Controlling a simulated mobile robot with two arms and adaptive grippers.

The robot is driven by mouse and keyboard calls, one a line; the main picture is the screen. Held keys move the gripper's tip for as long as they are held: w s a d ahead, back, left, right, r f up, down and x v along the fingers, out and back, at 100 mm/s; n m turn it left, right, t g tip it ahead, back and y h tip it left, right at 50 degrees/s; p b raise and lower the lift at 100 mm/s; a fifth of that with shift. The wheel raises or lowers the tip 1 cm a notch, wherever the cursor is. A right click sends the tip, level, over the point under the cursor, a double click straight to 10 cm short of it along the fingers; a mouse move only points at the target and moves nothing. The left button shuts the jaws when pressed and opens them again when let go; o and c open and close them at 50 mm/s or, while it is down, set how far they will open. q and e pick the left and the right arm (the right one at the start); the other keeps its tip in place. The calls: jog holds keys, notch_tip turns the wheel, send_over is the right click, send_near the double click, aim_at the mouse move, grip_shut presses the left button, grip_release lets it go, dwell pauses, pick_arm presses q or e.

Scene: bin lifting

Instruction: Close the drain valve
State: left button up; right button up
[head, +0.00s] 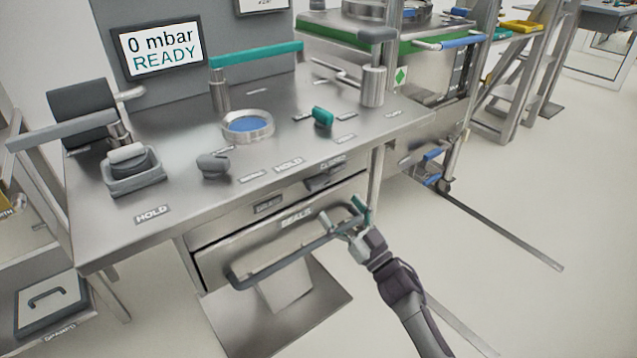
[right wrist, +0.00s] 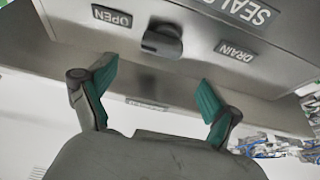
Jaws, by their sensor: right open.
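The drain valve appears to be a small dark knob (right wrist: 162,42) in the right wrist view. It sits on a grey metal face between the OPEN label (right wrist: 112,17) and the DRAIN label (right wrist: 236,50). I cannot tell for sure which way it is turned. In the head view a dark fitting (head: 325,181) under the bench's front edge may be the same knob. My right gripper (head: 345,213) is open and empty, in front of the bench near the right end of the long handle. Its teal fingertips (right wrist: 156,80) are apart, short of the knob. My left gripper is out of view.
A long dark handle (head: 285,262) juts from the front below the SEALS label (head: 296,216). The bench top (head: 190,195) carries a grey knob (head: 213,165), a blue-centred ring (head: 248,126) and a teal knob (head: 322,118). Open floor (head: 500,200) lies to the right.

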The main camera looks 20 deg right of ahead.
aim_at(321, 184)
pick_arm(q)
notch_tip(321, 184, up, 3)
jog(key=shift+b, duration=0.4)
pick_arm(e)
jog(key=x, duration=0.9)
jog(key=shift+f, duration=0.1)
jog(key=c, duration=1.2)
jog(key=shift+o, duration=0.2)
